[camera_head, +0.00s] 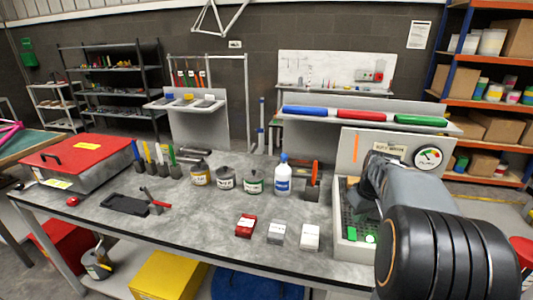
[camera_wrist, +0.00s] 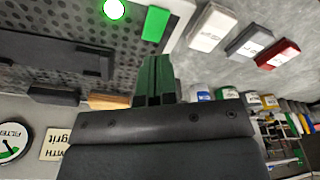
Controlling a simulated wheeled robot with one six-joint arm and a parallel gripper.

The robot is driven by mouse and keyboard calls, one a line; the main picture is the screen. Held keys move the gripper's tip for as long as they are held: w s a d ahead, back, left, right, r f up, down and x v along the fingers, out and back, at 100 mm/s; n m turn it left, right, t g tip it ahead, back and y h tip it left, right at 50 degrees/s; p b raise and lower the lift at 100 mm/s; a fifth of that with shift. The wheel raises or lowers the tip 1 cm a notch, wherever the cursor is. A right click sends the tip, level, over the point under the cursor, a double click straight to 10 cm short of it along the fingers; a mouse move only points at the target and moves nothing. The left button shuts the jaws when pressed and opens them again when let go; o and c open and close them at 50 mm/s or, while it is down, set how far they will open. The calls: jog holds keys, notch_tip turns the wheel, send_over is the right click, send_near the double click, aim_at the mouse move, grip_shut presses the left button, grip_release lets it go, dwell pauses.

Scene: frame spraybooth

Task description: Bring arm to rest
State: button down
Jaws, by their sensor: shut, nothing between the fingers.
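My arm (camera_head: 420,205) comes in from the lower right in the head view and reaches over the booth tray on the workbench. My gripper (camera_wrist: 155,62) shows in the wrist view with its two green-tinted fingers together and nothing between them. The fingers are above the perforated booth floor (camera_wrist: 60,50). In the head view the fingertips are hidden by my own arm.
The booth tray (camera_head: 352,249) has a lit green button (camera_head: 371,239) and a gauge (camera_head: 428,157). Red (camera_head: 245,225), grey (camera_head: 276,232) and white (camera_head: 310,237) boxes stand left of it. A blue-capped bottle (camera_head: 283,178) and several jars stand behind.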

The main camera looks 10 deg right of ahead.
jog(key=shift+m, duration=0.3)
jog(key=s+a+t, duration=0.1)
jog(key=s+a, duration=0.5)
jog(key=a, duration=0.4)
jog(key=s+a+f+t, duration=0.1)
jog(key=s+a, duration=0.5)
jog(key=a, duration=0.4)
jog(key=shift+a+f, duration=0.3)
jog(key=shift+a, duration=0.1)
jog(key=shift+s, duration=0.2)
